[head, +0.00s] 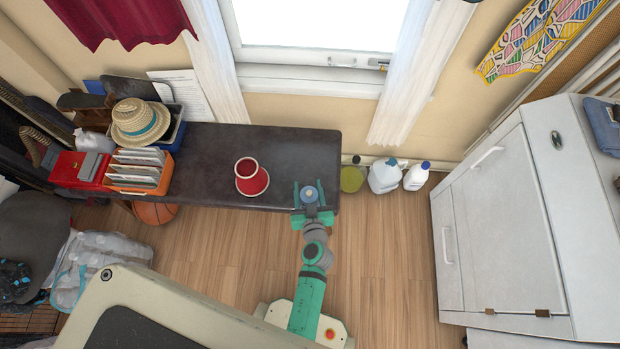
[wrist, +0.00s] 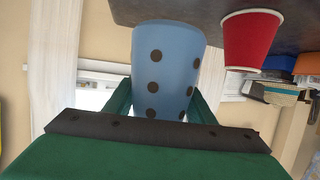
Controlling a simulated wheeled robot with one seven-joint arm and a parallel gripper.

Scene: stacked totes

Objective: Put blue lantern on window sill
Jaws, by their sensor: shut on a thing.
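The blue lantern (wrist: 165,65) is a light blue tapered tube with dark round spots. It stands between the two green fingers of my gripper (wrist: 160,100), which is shut on it.
A straw hat (head: 140,122) and an orange box (head: 139,171) are at the table's left. White curtains (head: 408,90) flank the window. Bottles (head: 384,177) stand right of the table.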

